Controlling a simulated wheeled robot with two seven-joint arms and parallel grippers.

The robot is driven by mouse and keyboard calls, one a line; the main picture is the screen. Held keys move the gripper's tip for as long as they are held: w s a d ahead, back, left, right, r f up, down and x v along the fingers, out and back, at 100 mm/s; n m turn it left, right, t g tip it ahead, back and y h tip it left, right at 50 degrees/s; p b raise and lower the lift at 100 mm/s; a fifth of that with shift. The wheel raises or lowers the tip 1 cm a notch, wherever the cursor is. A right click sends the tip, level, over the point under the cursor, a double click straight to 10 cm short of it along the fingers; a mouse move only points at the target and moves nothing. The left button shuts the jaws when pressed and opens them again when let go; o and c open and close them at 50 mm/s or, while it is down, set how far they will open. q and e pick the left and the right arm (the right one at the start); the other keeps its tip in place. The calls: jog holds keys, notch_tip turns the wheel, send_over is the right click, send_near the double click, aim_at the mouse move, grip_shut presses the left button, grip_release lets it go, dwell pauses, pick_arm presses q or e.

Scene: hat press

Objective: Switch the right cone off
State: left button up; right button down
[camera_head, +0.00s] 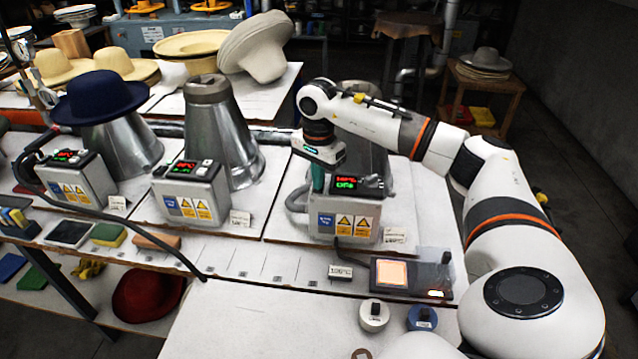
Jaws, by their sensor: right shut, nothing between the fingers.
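The right cone (372,160) is a grey metal cone on the bench, partly hidden behind my right arm. In front of it stands its control box (345,220), with a lit display (346,184) of red and green characters and yellow warning labels. My right gripper (318,190) points down at the box's top, by the left side of the display. Its fingers are shut and empty. I cannot tell whether they touch the box or a switch there. My left gripper is not in view.
The middle cone (215,125) stands bare. The left cone (125,140) carries a navy hat (98,97). Both have lit control boxes. A small device with an orange screen (391,273) and two round knobs (374,315) are in front. The front bench is mostly clear.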

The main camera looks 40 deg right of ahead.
jog(key=shift+f, duration=0.1)
jog(key=shift+d+r+p, duration=0.15)
jog(key=shift+r+p, duration=0.55)
jog(key=shift+r, duration=0.05)
jog(key=shift+r+p, duration=2)
jog(key=shift+r, duration=0.75)
jog(key=shift+f, duration=0.1)
